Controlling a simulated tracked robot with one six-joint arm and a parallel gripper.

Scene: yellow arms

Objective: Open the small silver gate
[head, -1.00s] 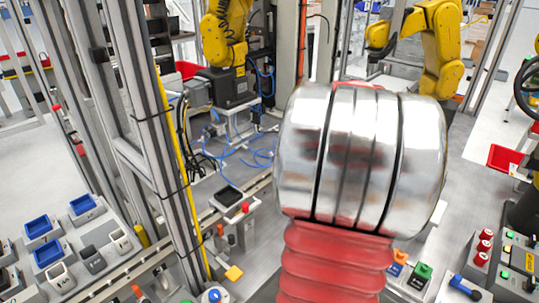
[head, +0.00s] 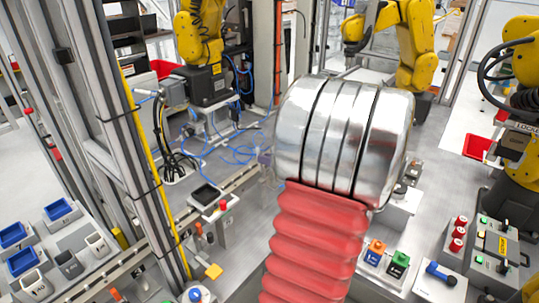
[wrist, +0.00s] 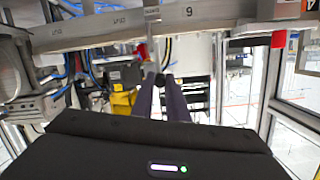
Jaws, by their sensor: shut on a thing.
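My gripper (wrist: 157,80) shows in the wrist view as two dark purple fingers that come together at their tips. The tips are closed on a small dark piece (wrist: 160,79), too small to identify. A silver-grey bar (wrist: 210,27) with small labels and a "9" crosses the top of the wrist view, just above and beyond the fingertips. I cannot tell whether this bar is the small silver gate or whether the held piece belongs to it. In the head view, my arm's large silver joint and red sleeve hide the gripper.
Aluminium posts (head: 120,120) stand at the left of the head view. Yellow robot arms (head: 200,35) stand behind and at the right. Blue trays (head: 58,210) sit at lower left. A box with buttons and a lever (head: 495,245) is at lower right. Grey floor shows between.

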